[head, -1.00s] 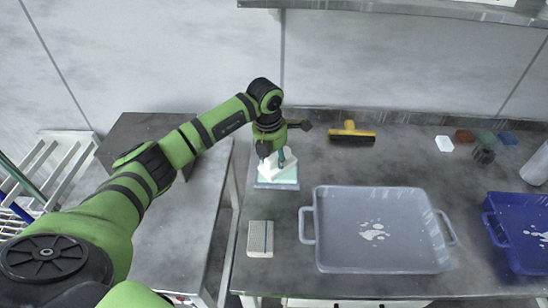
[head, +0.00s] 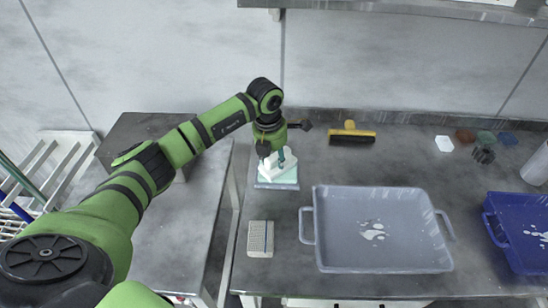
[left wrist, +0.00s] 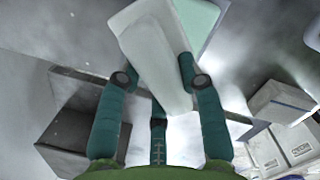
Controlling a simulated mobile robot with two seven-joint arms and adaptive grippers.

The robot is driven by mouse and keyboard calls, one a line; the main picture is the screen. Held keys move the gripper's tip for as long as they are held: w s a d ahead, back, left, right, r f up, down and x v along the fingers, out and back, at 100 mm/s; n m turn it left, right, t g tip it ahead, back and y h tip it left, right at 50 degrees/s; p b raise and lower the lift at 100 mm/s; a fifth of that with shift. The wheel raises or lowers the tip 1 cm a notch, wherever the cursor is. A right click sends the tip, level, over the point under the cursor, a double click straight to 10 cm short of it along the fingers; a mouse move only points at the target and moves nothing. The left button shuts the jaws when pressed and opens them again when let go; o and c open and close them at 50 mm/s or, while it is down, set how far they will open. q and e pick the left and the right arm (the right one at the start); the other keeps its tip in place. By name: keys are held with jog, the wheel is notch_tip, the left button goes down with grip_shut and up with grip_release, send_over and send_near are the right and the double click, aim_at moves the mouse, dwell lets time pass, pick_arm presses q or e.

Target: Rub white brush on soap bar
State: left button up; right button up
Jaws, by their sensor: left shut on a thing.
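My left gripper (head: 273,157) is shut on the white brush (head: 279,172), its fingers on either side of it. The brush is over a pale green soap bar (head: 290,176) in a light shallow dish (head: 277,186) at the table's left edge. In the left wrist view the white brush (left wrist: 155,55) is between the teal fingers (left wrist: 158,88), with the pale green soap (left wrist: 201,22) partly behind it. The contact between brush and soap is hidden. My right gripper is out of view.
A grey tub (head: 335,230) with a white splash stands on the table, with a blue tub (head: 497,228) at right. A yellow-and-black brush (head: 351,133) lies at the back.

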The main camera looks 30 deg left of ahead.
aim_at(274, 153)
pick_arm(q)
jog(key=shift+s, duration=0.1)
jog(key=shift+r+p, duration=2.45)
jog(key=shift+r, duration=1.05)
